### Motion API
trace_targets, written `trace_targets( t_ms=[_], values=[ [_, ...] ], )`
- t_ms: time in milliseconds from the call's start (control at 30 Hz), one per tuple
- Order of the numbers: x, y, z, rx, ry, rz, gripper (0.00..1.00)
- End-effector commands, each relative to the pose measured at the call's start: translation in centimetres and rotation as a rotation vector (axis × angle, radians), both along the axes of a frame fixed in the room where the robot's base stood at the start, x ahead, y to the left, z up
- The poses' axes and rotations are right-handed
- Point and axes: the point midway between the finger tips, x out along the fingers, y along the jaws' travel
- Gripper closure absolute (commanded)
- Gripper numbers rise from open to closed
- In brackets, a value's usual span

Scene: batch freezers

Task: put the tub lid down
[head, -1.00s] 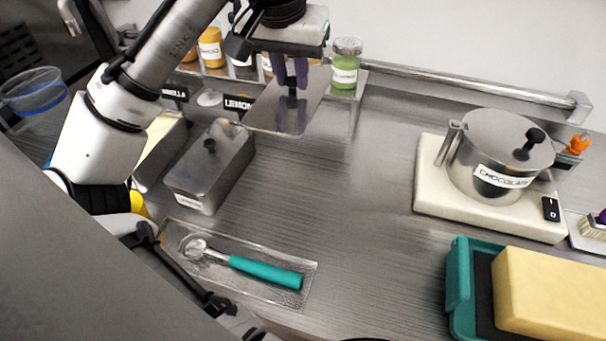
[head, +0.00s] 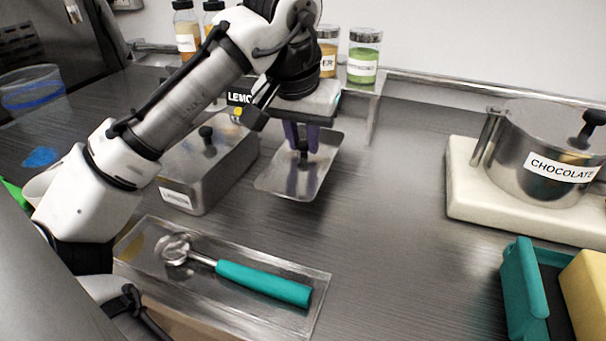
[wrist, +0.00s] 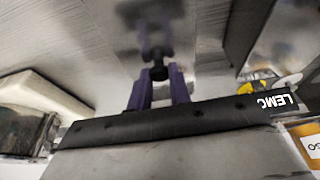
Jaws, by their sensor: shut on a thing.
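The tub lid (head: 316,176) is a flat, shiny metal plate with a black knob, in the middle of the head view. My gripper (head: 302,147) is shut on its knob from above, with purple fingers on either side. The lid is tilted in the picture, and I cannot tell whether its edge touches the counter. In the wrist view the purple fingers (wrist: 159,90) close around the dark knob, and the lid's surface is blurred. A lidded metal tub (head: 204,172) stands just left of the lid, partly behind my arm.
A clear tray (head: 225,325) holds a teal-handled scoop (head: 262,282) in front. A chocolate pot (head: 540,155) stands on a white base (head: 470,205) at right, with a teal holder (head: 522,290) below it. Jars (head: 363,58) line the back shelf. The counter between lid and pot is clear.

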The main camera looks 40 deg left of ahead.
Motion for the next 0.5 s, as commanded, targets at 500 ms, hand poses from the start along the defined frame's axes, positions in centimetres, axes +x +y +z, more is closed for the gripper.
trace_targets(
  t_ms=[500],
  values=[
    [0.0, 0.0, -4.7, 0.001, 0.000, 0.001, 1.00]
  ],
)
